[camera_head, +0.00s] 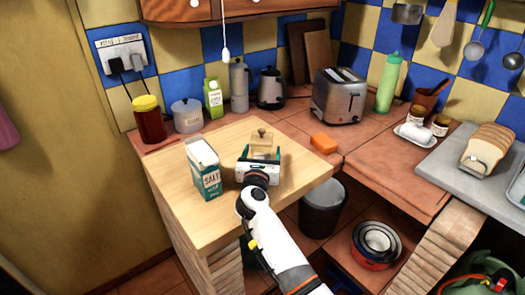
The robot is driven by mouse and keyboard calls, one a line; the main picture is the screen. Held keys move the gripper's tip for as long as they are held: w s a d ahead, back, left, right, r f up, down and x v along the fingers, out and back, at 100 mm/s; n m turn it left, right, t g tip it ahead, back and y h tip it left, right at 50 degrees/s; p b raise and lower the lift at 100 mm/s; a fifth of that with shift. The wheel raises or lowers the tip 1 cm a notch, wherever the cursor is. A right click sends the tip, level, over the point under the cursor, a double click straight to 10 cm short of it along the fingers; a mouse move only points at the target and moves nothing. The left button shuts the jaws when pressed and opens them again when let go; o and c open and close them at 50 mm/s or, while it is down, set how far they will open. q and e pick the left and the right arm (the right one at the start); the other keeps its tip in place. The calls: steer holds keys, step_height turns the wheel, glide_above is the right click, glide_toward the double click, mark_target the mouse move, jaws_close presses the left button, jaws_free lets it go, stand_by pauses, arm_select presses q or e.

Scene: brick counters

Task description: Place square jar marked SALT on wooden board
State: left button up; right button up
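A light wooden board-like top (218,222) covers the left counter. A teal and white carton marked SALT (205,168) stands upright on it, left of my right gripper (261,153). A small squarish, pale tan, see-through jar with a knob on top (262,136) is at my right gripper's fingertips, above or on the wooden top. I see no mark on it. The white gripper body hides its lower part, so I cannot tell whether the fingers grip it. Two brown wooden boards (316,55) lean against the back wall. My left gripper is not in view.
Behind the wooden top stand a red-brown jar with yellow lid (150,120), a grey lidded pot (187,116), a green carton (213,97) and a toaster (339,97). An orange sponge (324,143) lies on the tiles. The wooden top's front left is clear.

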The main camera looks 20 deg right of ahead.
steer(key=v, duration=0.6)
steer(key=shift+s, duration=0.15)
